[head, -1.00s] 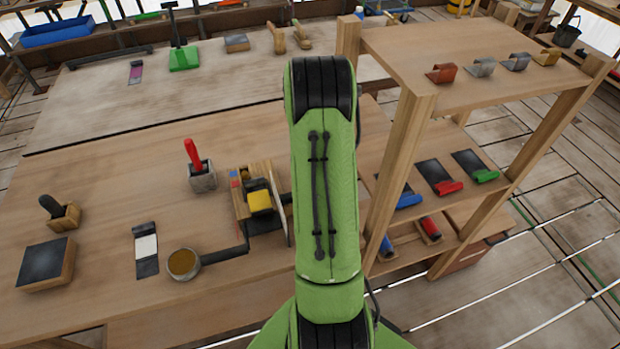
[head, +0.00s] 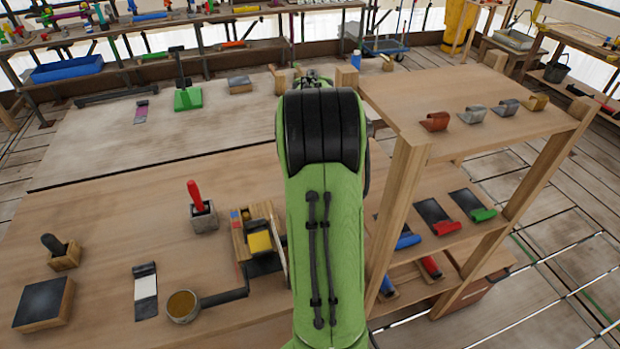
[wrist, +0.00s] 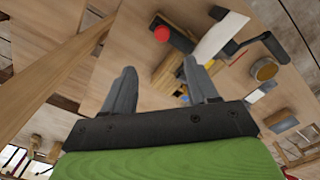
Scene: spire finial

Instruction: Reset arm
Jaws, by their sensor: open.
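My gripper (wrist: 155,88) shows in the wrist view with its two grey fingers apart and nothing between them. It hangs in the air above the workbench. In the head view my green arm stands in the middle and hides the gripper and part of the bench behind it. The wooden workbench (head: 105,225) carries a wooden holder with a yellow block (head: 259,242), which stands just left of my arm. A round tan-topped pan (head: 183,305) with a dark handle lies in front of it, and it also shows in the wrist view (wrist: 265,70).
A wooden shelf unit (head: 405,200) stands close on the right, with several curved metal pieces on top. A red-handled tool in a grey block (head: 202,207), a dark-topped block (head: 44,303) and a dark-and-white strip (head: 146,291) sit on the bench. The left bench middle is clear.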

